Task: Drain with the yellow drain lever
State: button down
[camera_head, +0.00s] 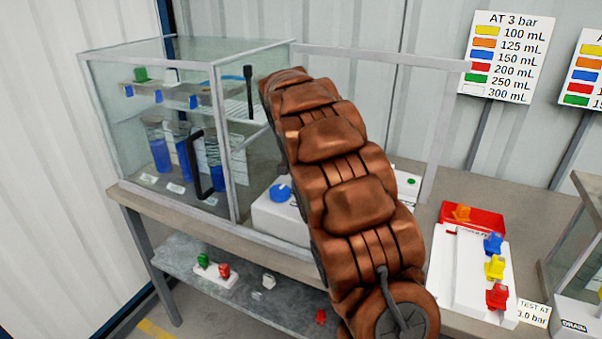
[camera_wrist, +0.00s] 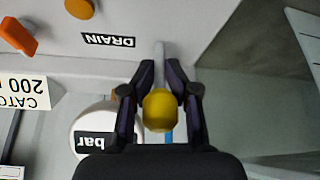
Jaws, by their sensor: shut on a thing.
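In the wrist view, the yellow round knob of the drain lever (camera_wrist: 160,112) sits between the two dark fingers of my gripper (camera_wrist: 160,72). My gripper is shut on it. The black DRAIN label (camera_wrist: 108,40) is upside down on the pale panel just left of the fingertips. In the head view, my brown-covered arm reaches into the glass cabinet and hides my gripper and the lever.
A round white gauge marked "bar" (camera_wrist: 92,128) and an orange part (camera_wrist: 17,37) are left of my gripper. The glass cabinet (camera_head: 226,150) has a black handle (camera_head: 203,165). A white tray with coloured pieces (camera_head: 465,275) stands right of my arm.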

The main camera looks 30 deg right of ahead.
jog(key=shift+s+a+r+t+h+b, duration=0.1)
jog(key=shift+a+t+h+b, duration=0.2)
jog(key=shift+b, duration=0.55)
jog(key=shift+s+a+t+h+b, duration=0.1)
jog(key=shift+t+h+b, duration=0.3)
jog(key=shift+b, duration=0.45)
jog(key=shift+r+h+b, duration=0.1)
jog(key=shift+h+b, duration=0.3)
jog(key=shift+a, duration=0.15)
jog(key=c, duration=1.2)
grip_release()
jog(key=shift+s+a, duration=0.1)
jog(key=shift+s, duration=0.1)
